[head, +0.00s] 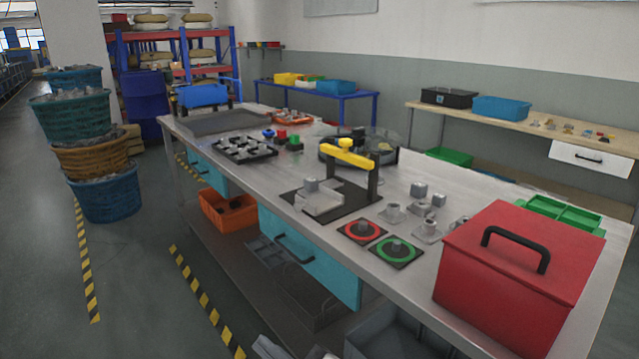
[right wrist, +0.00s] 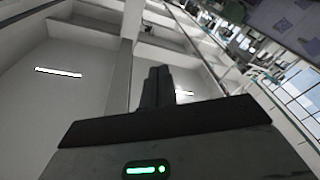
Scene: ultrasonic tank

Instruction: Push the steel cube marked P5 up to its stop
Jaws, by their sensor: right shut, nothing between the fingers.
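Small steel cubes stand on the workbench (head: 220,148) in the head view. One cube (head: 312,184) sits on a grey block (head: 320,204) on a black plate beneath a yellow-armed fixture (head: 350,153). Another cube (head: 419,189) stands to the right, near several grey metal pieces. No marking is legible, so I cannot tell which cube is P5, and I cannot make out its stop. My right gripper (right wrist: 156,75) shows in the right wrist view, fingers together and empty, facing the ceiling, away from the bench. My left gripper is not seen.
A large red box (head: 520,270) stands at the bench's near right. Red (head: 362,230) and green (head: 397,251) ringed pads lie in front of the metal pieces. A black tray (head: 245,151) of parts lies farther left. A round-rimmed device (head: 385,148) stands behind the fixture.

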